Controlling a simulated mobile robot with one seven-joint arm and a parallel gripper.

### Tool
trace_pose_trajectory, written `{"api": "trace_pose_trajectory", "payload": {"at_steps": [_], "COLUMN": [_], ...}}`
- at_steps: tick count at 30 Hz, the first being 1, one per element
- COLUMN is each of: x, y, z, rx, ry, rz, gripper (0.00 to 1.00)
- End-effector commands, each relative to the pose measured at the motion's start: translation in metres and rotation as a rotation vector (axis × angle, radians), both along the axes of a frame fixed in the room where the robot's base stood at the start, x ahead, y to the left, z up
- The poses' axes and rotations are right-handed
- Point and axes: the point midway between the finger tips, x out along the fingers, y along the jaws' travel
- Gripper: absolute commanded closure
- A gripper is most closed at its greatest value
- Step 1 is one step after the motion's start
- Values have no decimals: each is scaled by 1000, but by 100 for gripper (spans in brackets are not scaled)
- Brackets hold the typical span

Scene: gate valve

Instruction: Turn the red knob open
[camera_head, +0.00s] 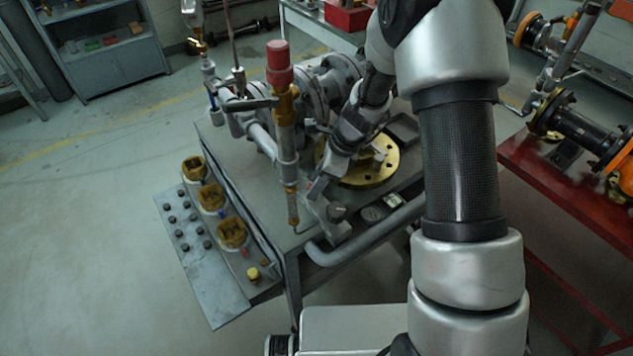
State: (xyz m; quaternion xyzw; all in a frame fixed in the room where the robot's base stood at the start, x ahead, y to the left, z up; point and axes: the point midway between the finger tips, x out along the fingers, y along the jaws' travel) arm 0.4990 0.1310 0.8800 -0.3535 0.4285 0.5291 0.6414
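A red cylindrical knob or cap (280,62) tops an upright brass-and-grey valve pipe (285,130) at the front of the metal workbench (225,140). It stands upright and nothing touches it. My arm reaches down from the upper right, and its wrist is over the bench. My gripper (318,188) is low, right of the pipe's lower part and well below the red knob. Its fingers are small and partly lost against the parts behind, so I cannot tell whether they are open or touching anything.
A brass flange (372,168) lies under my wrist. Grey flanged pipework (318,85) stands behind the valve pipe. A side shelf holds several brass fittings (233,235) and dark studs. A red table (560,185) stands right. The floor at left is clear.

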Motion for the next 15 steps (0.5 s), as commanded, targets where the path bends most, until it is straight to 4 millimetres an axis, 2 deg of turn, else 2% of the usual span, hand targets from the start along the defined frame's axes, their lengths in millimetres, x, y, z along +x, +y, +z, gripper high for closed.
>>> {"api": "trace_pose_trajectory", "payload": {"at_steps": [1,5,15], "x": [0,0,1], "y": [0,0,0], "z": [0,0,1], "rx": [0,0,0], "ry": [0,0,-1], "rz": [0,0,49], "gripper": [75,96,96]}}
